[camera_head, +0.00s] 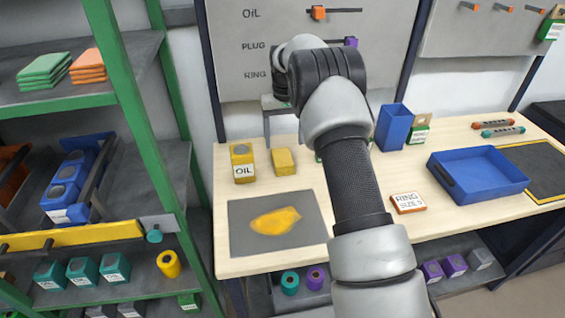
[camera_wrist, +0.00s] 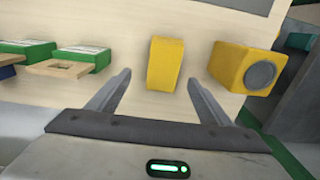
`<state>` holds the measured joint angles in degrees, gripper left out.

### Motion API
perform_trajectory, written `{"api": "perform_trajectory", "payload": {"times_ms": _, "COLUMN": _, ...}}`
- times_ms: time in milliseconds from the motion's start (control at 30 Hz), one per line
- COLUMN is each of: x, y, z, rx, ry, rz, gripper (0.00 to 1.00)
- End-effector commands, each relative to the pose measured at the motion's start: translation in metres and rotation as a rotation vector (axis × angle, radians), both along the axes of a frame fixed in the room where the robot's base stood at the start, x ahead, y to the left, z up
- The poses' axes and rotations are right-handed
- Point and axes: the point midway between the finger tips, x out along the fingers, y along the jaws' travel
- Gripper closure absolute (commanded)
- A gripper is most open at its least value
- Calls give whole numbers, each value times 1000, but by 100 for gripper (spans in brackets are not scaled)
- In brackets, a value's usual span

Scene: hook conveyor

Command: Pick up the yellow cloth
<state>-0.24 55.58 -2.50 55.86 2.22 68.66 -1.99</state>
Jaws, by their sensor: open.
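The yellow cloth (camera_head: 283,161) looks like a small folded block lying on the light wood table, just right of the yellow OIL container (camera_head: 243,163). In the wrist view the cloth (camera_wrist: 165,64) shows beyond and between my fingertips, apart from them. My gripper (camera_wrist: 160,78) is open and empty, with one finger on each side of the view. The OIL container (camera_wrist: 245,70) shows to the right of the cloth there. In the head view my arm covers part of the table right of the cloth.
A grey mat (camera_head: 238,233) with a flat yellow patch (camera_head: 275,221) lies in front of the cloth. Green boxes (camera_wrist: 84,58) stand left of it in the wrist view. A green-framed shelf (camera_head: 140,125) stands left.

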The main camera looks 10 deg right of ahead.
Motion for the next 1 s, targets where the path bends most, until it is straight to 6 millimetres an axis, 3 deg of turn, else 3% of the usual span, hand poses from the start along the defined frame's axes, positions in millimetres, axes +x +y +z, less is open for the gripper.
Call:
{"api": "perform_trajectory", "payload": {"times_ms": 267, "x": -1, "y": 1, "z": -22, "rx": 0, "ry": 0, "rz": 0, "gripper": 27}}
{"api": "perform_trajectory", "payload": {"times_ms": 600, "x": -6, "y": 7, "z": -66, "rx": 0, "ry": 0, "rz": -1, "gripper": 27}}
{"api": "perform_trajectory", "payload": {"times_ms": 867, "x": -6, "y": 8, "z": -70, "rx": 0, "ry": -1, "rz": -1, "gripper": 27}}
{"api": "perform_trajectory", "payload": {"times_ms": 1000, "x": -6, "y": 8, "z": -70, "rx": 0, "ry": -1, "rz": 0, "gripper": 48}}
